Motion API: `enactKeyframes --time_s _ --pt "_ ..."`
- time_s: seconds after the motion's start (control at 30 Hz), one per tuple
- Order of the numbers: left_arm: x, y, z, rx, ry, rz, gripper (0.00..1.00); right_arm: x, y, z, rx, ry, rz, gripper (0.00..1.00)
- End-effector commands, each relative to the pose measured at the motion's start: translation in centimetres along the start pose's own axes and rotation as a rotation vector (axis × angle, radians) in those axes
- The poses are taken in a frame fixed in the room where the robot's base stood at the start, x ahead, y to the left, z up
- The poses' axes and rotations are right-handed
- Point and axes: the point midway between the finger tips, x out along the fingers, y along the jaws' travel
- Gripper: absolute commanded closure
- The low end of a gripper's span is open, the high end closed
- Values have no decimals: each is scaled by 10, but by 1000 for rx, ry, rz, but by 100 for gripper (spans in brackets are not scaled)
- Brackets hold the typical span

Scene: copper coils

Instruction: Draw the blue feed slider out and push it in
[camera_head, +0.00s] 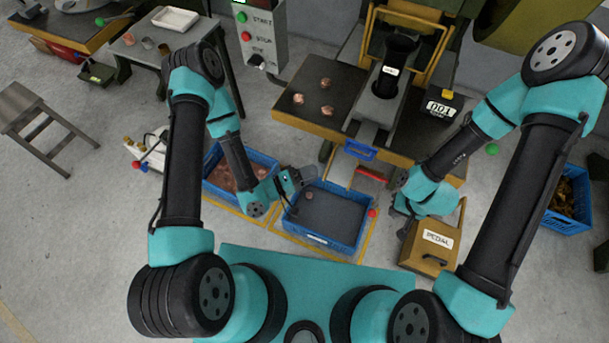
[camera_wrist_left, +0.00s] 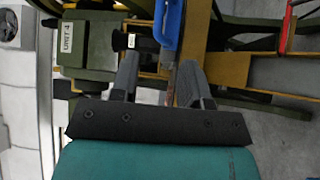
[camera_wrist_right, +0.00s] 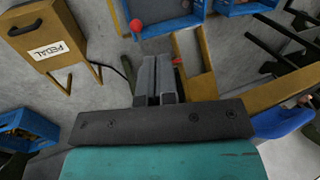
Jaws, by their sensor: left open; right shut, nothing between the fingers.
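The blue feed slider (camera_head: 359,149) shows at the front edge of the press table, below the black press tooling. A blue handle-like part (camera_wrist_left: 168,25), likely the slider, is ahead of my left fingers in the left wrist view. Blue also shows at the right edge of the right wrist view (camera_wrist_right: 284,121). My left gripper (camera_head: 305,175) is open above the blue bins, left of and nearer than the slider, apart from it; its fingers (camera_wrist_left: 159,72) are spread. My right gripper (camera_wrist_right: 158,68) is shut and empty, to the right of the slider; the arm largely hides it in the head view.
A red bar (camera_head: 371,175) sits just below the slider. A blue bin (camera_head: 324,242) with one coil stands in front, beside a bin of copper (camera_head: 262,156). The pedal box (camera_head: 424,262) stands at the right. Several coils (camera_head: 326,83) lie on the table.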

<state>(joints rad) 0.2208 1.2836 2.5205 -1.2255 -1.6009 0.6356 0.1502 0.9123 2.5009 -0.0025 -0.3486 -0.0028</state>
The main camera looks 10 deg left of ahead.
Motion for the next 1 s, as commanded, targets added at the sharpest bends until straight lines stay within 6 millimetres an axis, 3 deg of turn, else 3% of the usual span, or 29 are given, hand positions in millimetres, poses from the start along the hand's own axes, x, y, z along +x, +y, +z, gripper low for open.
enactKeyframes --time_s 0.23,0.73,0.87,1.0 --pt "-18 0 0 0 1 -1 58 0 0 0 0 0 0 100" --pt "-20 -2 -1 12 -4 -19 58 -1 -3 -2 -14 7 3 100" --pt "-23 -12 -5 62 -20 -101 58 -3 -17 -8 -75 35 16 100" --pt "-33 -31 -16 152 -54 -272 58 -10 -46 -18 -202 95 47 100"
